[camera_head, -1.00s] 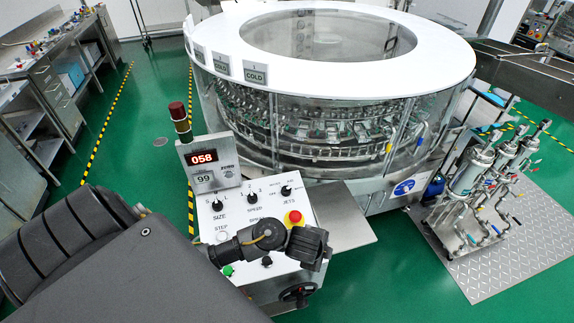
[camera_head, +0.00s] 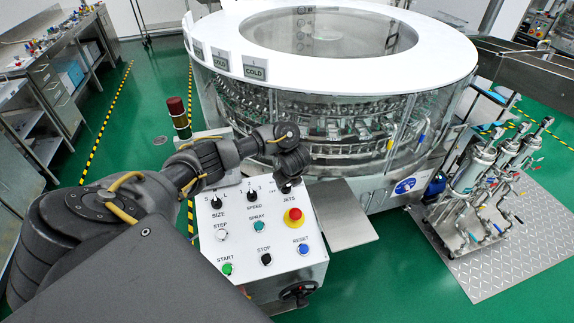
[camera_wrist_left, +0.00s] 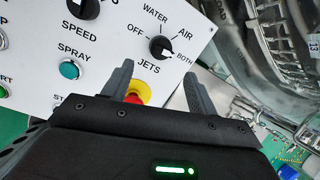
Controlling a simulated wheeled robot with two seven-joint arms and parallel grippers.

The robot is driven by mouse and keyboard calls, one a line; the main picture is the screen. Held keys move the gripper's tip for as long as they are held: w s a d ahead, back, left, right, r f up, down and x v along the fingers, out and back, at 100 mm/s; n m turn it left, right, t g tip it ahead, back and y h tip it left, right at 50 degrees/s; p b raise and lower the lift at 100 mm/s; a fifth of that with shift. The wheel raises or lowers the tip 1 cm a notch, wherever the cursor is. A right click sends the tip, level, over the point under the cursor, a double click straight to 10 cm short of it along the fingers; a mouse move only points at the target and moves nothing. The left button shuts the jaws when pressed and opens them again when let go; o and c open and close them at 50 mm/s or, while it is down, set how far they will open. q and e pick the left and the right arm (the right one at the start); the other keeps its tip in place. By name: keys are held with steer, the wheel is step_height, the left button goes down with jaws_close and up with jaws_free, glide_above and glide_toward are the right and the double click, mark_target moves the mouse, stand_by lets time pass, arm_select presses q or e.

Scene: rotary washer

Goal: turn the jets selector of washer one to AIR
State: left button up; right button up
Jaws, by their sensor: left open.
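The jets selector (camera_wrist_left: 160,47) of washer one is a round black knob on the white control panel (camera_head: 218,246). Around it are the labels OFF, WATER, AIR and BOTH in the left wrist view. Its pale mark seems to face BOTH, at the lower right. My left gripper (camera_wrist_left: 156,70) is open and empty. Its two fingers point toward the selector, one to each side, with the knob slightly beyond the fingertips; contact is not seen. My right gripper is out of view.
The red emergency button (camera_head: 293,217) on its yellow base sits just below the selector. The speed knob (camera_head: 252,194) and spray button (camera_head: 258,226) are to its left. The round glass-walled washer (camera_head: 340,125) stands behind. A steel shelf (camera_head: 342,220) is right of the panel.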

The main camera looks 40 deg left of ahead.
mark_target(287, 187)
arm_select(q)
steer(key=b+x, duration=0.1)
steer(key=x, duration=0.7)
steer(key=shift+w+f, duration=0.1)
steer(key=shift+f, duration=0.15)
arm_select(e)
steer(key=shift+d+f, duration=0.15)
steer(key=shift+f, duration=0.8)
arm_select(q)
steer(key=c, duration=0.9)
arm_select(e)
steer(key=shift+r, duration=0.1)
